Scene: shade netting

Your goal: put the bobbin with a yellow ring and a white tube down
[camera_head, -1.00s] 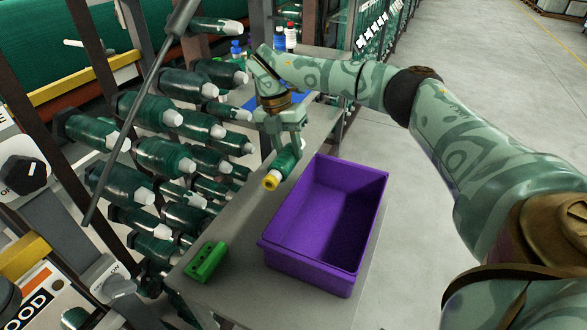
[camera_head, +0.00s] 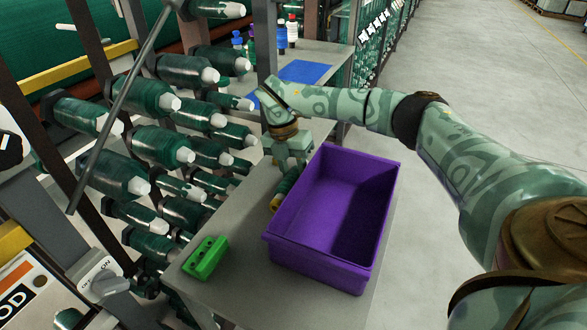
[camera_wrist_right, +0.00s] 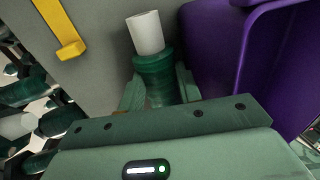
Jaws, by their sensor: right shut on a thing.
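The bobbin (camera_head: 287,183) is dark green with a yellow ring at its near end in the head view. In the right wrist view the bobbin (camera_wrist_right: 155,72) shows its white tube sticking out at the top. My right gripper (camera_head: 289,164) is shut around the bobbin's body, low over the grey table (camera_head: 235,228), just left of the purple bin (camera_head: 268,235). The bin's wall and my gripper hide part of the bobbin. I cannot tell whether it touches the table. My left gripper is not in view.
A rack of green bobbins with white tubes (camera_head: 160,146) stands close on the left. A green block with holes (camera_head: 205,257) lies at the table's near left. A blue mat (camera_head: 305,71) and several bottles (camera_head: 282,36) are at the back. Bare table lies between block and bin.

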